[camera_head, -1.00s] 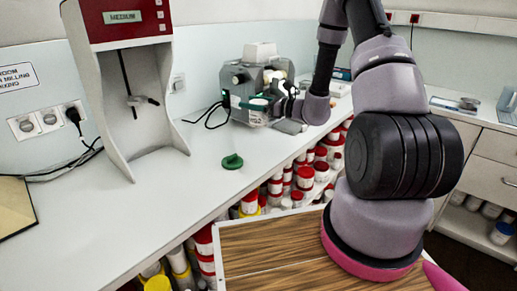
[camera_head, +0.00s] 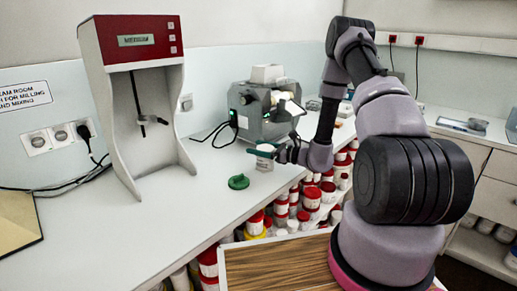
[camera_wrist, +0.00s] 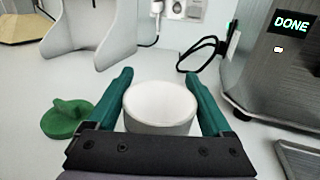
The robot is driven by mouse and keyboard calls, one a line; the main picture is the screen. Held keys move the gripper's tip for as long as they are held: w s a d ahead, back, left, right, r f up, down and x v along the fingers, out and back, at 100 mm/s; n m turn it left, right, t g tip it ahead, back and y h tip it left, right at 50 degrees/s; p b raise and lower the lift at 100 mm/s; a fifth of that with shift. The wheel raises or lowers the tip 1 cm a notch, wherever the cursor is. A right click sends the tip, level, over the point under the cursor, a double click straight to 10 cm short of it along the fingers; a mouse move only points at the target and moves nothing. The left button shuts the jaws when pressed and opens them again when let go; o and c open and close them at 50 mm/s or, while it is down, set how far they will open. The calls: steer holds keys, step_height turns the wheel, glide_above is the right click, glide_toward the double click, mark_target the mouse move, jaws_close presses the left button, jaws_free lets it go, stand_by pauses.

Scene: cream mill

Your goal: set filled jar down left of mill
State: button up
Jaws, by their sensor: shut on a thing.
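My gripper (camera_head: 264,153) is shut around a white jar (camera_head: 264,162). In the wrist view the jar (camera_wrist: 160,104) sits between the two green fingers of my gripper (camera_wrist: 163,92), with white filling up to its open top. The jar is over the counter in front of the mill and left of its front end; whether its base touches the counter I cannot tell. The grey mill (camera_head: 262,108) stands behind it, and in the wrist view the mill (camera_wrist: 278,75) shows "DONE" at the right. A green lid (camera_head: 238,182) lies on the counter left of the jar; it also shows in the wrist view (camera_wrist: 68,118).
A tall mixer stand (camera_head: 131,95) with a red top stands left of the mill. Black cables (camera_head: 213,135) lie between them. The counter (camera_head: 150,225) is clear in front of the stand. Red-lidded tubs (camera_head: 290,205) fill shelves below the counter edge.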

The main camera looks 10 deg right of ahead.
steer(key=shift+f, duration=0.1)
steer(key=shift+f, duration=0.1)
steer(key=o, duration=1.6)
